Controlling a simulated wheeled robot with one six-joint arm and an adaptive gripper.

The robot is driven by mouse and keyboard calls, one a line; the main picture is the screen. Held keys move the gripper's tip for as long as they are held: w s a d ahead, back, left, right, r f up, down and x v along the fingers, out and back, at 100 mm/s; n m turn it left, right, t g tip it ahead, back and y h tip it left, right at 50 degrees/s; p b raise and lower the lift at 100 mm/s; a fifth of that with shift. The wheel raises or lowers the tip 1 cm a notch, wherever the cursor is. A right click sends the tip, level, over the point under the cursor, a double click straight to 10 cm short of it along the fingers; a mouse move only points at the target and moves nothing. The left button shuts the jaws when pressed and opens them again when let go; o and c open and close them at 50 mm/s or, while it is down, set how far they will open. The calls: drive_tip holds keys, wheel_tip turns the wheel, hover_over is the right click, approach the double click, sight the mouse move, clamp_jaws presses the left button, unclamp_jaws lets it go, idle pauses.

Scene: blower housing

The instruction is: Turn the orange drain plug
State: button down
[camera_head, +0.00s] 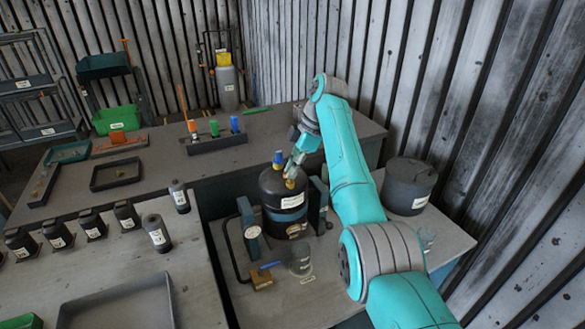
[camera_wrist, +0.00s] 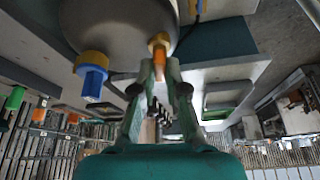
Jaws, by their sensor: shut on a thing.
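The orange drain plug (camera_wrist: 159,43) sticks out of the rounded end of a dark tank, seen close in the wrist view. My gripper (camera_wrist: 160,82) has its fingertips closed around the plug's outer part, which they partly hide. In the head view my gripper (camera_head: 293,167) reaches down to the top of the dark tank (camera_head: 283,205), where the plug is mostly covered by the fingers. A blue plug with a yellow collar (camera_wrist: 92,72) sits beside it on the same tank; it also shows in the head view (camera_head: 278,158).
Upright supports (camera_head: 250,231) flank the tank. A dark lidded pot (camera_head: 408,186) stands to its right, and a clear jar (camera_head: 300,261) and a brass valve with a blue handle (camera_head: 262,278) stand in front. Several labelled dark bottles (camera_head: 157,234) line the left bench.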

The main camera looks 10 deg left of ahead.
drive_tip(key=c, duration=1.2)
unclamp_jaws()
drive_tip(key=shift+w, duration=0.1)
drive_tip(key=v, duration=0.7)
drive_tip(key=shift+r, duration=0.2)
drive_tip(key=shift+d, duration=0.1)
